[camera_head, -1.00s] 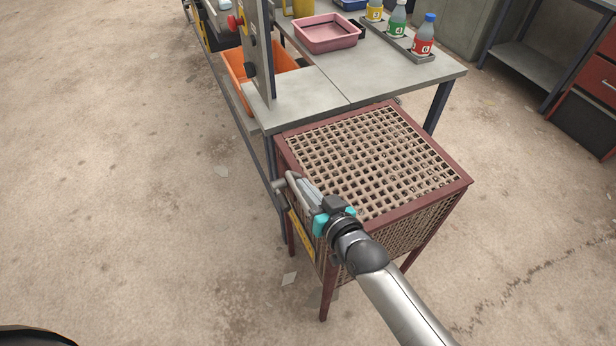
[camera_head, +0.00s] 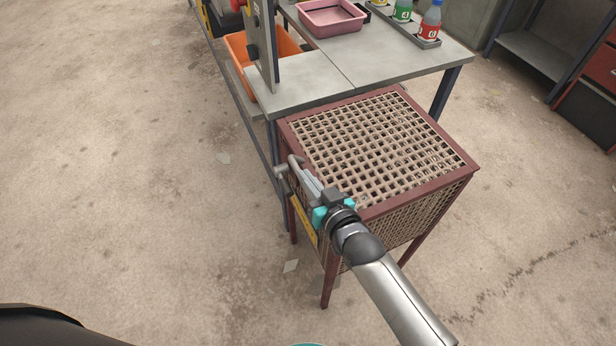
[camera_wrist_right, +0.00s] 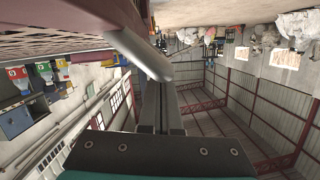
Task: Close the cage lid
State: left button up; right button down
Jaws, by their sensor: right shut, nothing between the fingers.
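The cage (camera_head: 325,240) is a red-framed box with lattice sides, standing on red legs. Its lattice lid (camera_head: 375,145) lies flat across the top, level with the frame as far as I can see. A grey bar handle (camera_head: 296,166) sticks out on the cage's left side; it also shows in the right wrist view (camera_wrist_right: 138,54). My right gripper (camera_head: 307,182) is shut and empty, its fingertips close beside the handle. In the right wrist view the fingers (camera_wrist_right: 161,100) end at or just behind the bar; I cannot tell whether they touch. My left gripper is not in view.
A grey table (camera_head: 385,60) stands directly behind the cage, with a pink tray (camera_head: 332,18) and bottles (camera_head: 430,25) on it. An orange bin (camera_head: 240,60) is at its left. A yellow label (camera_head: 303,222) is on the cage's left side. The floor to the left is clear.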

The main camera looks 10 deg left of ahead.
jog(key=s+d+r+p, duration=0.5)
jog(key=s+d+r, duration=0.1)
jog(key=s, duration=0.1)
jog(key=shift+d, duration=0.4)
jog(key=shift+s+r, duration=0.1)
